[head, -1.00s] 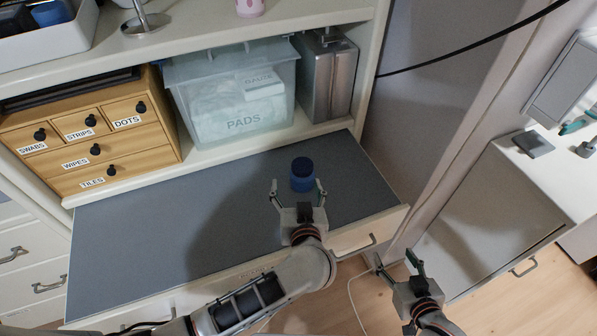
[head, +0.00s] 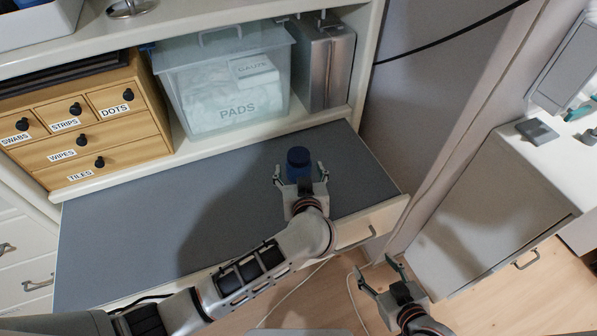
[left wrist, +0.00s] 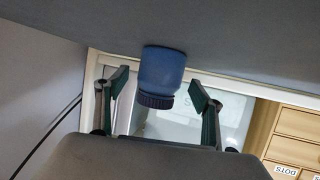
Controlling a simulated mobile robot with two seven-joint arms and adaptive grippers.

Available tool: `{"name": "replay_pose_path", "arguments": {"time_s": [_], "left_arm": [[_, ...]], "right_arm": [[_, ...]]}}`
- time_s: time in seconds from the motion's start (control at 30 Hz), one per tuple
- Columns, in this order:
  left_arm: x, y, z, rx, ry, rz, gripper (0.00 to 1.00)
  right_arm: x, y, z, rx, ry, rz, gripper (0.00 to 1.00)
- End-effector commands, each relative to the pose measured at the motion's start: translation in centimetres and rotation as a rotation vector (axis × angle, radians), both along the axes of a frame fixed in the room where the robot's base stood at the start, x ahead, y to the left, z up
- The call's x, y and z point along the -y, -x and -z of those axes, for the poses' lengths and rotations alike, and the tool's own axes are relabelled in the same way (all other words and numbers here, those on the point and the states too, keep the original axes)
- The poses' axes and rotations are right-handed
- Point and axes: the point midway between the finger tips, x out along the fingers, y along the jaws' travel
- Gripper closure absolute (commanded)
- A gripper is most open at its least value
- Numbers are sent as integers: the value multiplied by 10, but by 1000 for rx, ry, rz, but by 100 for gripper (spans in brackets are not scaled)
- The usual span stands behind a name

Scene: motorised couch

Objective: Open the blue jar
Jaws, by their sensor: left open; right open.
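The blue jar (head: 299,164) stands upright on the grey pull-out surface (head: 150,230), below the shelf. It has a darker lid. My left gripper (head: 301,174) is open, with its fingers on either side of the jar. In the left wrist view the jar (left wrist: 160,75) hangs between the two open fingers (left wrist: 160,92) with gaps on both sides, and the picture is upside down. My right gripper (head: 381,275) is open and empty, low over the floor in front of the cabinet.
A clear bin marked PADS (head: 225,90), a metal canister (head: 328,70) and a wooden drawer box (head: 90,125) stand on the shelf behind. The left part of the grey surface is clear.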

Motion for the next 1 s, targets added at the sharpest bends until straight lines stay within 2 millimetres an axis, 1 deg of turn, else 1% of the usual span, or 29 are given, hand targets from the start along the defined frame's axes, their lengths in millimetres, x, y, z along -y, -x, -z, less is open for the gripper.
{"name": "replay_pose_path", "arguments": {"time_s": [0.03, 0.1, 0.3, 0.43, 0.67, 0.77, 0.8, 0.83, 0.87, 1.0], "left_arm": [[-1, -5, 6, 1, 0, 0, 32], [-1, -10, 8, 0, 1, 0, 32], [-3, -23, 12, -1, 0, 0, 32], [-3, -27, 11, -1, 0, 0, 32], [-3, -27, 9, 0, 0, 0, 32], [-3, -27, 9, 0, -1, 0, 56], [-3, -27, 9, 0, 0, 0, 66], [-3, -27, 9, 0, -1, 0, 74], [-3, -27, 9, 0, -1, 0, 76], [-3, -27, 9, 0, -1, 1, 76]], "right_arm": [[1, 1, 14, -5, 2, 1, 43], [1, 3, 23, -9, 2, 1, 43], [1, 6, 41, -19, 1, 2, 43], [1, 7, 45, -22, 1, 1, 43], [1, 7, 43, -20, 2, 2, 43], [1, 7, 43, -20, 2, 2, 43], [1, 7, 43, -20, 2, 2, 43], [1, 7, 43, -20, 2, 2, 43], [1, 7, 43, -20, 2, 1, 43], [1, 7, 43, -20, 2, 1, 43]]}}
